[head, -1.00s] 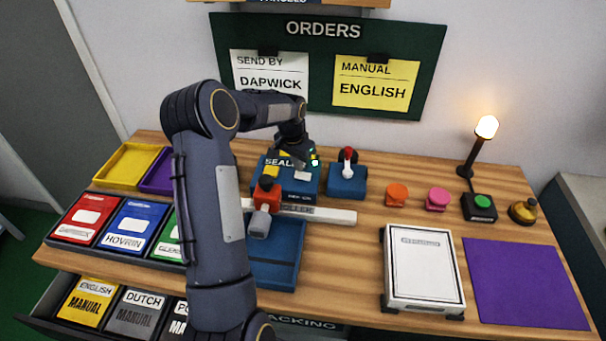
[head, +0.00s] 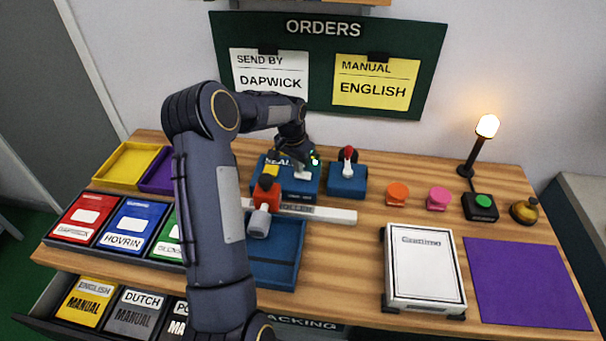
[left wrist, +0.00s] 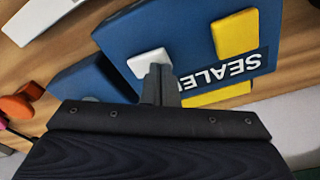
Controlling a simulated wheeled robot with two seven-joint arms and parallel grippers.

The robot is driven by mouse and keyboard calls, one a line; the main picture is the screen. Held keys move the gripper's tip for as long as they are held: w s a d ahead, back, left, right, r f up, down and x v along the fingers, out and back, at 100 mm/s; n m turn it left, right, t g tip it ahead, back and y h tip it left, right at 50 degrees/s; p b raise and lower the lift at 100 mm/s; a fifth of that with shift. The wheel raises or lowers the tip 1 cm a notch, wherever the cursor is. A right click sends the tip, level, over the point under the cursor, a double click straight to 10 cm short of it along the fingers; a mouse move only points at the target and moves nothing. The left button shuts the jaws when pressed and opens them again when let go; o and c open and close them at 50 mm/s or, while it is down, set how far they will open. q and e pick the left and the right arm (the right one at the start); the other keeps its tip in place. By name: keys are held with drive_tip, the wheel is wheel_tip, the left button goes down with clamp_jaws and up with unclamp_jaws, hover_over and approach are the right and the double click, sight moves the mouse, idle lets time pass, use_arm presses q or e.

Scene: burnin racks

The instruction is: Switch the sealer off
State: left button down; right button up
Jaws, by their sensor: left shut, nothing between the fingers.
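The sealer (head: 272,180) is a blue box with a dark SEALER label, at the back middle of the table. In the left wrist view the sealer (left wrist: 185,40) fills the upper middle, with yellow parts and a white switch piece (left wrist: 149,61) on its face. My left gripper (head: 303,170) is over the sealer's right part. Its fingers (left wrist: 158,72) are shut and empty, with tips at the white piece; I cannot tell whether they touch. The arm hides part of the sealer in the head view. My right gripper is not in view.
A blue box with a red-tipped lever (head: 348,156) stands just right of the sealer. A white bar and red-grey roller tool (head: 262,210) lie in front. Orange (head: 397,194) and pink (head: 438,199) knobs, a white box (head: 424,265) and a purple mat (head: 525,280) are further right.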

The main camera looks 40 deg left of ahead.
use_arm(q)
drive_tip(key=shift+f, duration=0.4)
drive_tip(key=shift+r, duration=0.1)
drive_tip(key=shift+r+p, duration=2)
drive_tip(key=shift+r, duration=1.45)
